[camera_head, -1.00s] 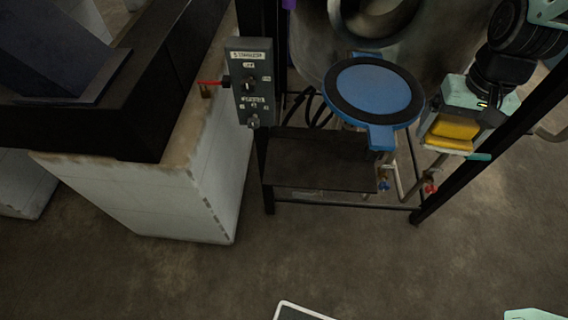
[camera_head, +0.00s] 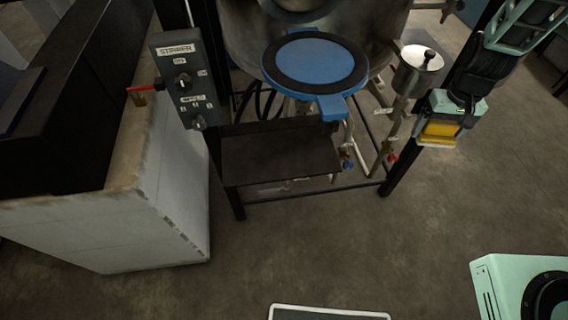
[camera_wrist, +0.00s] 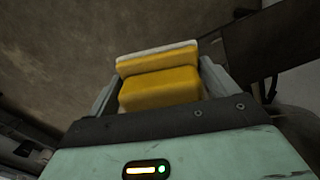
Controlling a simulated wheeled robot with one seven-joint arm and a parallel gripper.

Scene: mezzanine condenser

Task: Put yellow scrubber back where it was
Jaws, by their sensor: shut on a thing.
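The yellow scrubber (camera_head: 438,131) is held in my gripper (camera_head: 437,138), at the right of the head view, in front of the black frame leg. In the wrist view the yellow scrubber (camera_wrist: 160,88) sits between the two fingers of my gripper (camera_wrist: 158,85). It has a yellow body and a pale layer along its far edge. The gripper is shut on it. A dark flat shelf (camera_head: 280,155) is fixed low in the frame, left of my gripper; its top looks bare.
A blue round lid with a black ring (camera_head: 315,62) sits above the shelf. A grey control box (camera_head: 185,80) with a red-handled part stands left. A lidded metal pot (camera_head: 416,68) is near my arm. A pale block (camera_head: 150,205) stands left. The floor in front is open.

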